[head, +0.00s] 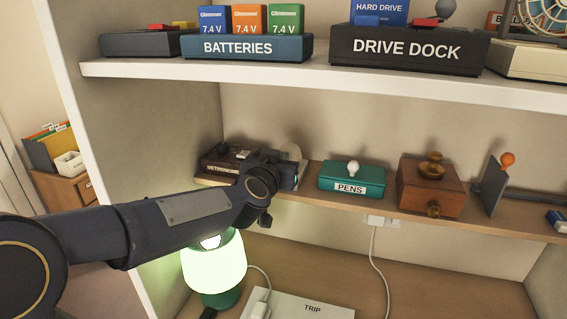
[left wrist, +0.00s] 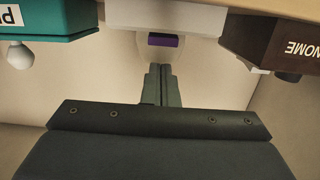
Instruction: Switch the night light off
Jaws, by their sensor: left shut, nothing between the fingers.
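A lit lamp (head: 214,266) with a glowing pale shade and a green base stands on the lower surface, partly hidden by my left arm. On the shelf above, a pale rounded device (head: 291,152) sits mostly behind my left gripper (head: 287,174). In the left wrist view this pale device (left wrist: 182,20) shows a purple switch-like part (left wrist: 163,41). I cannot tell which of the two is the night light. My left gripper (left wrist: 158,68) is shut and empty, its tips close to the purple part with no clear contact. My right gripper is out of view.
The metronome (head: 222,163) and the teal pens box (head: 351,182) flank the pale device. A wooden box (head: 430,188) stands farther right. The upper shelf (head: 330,83) overhangs. A "TRIP" box (head: 305,308) and cables lie below; the desk at right is clear.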

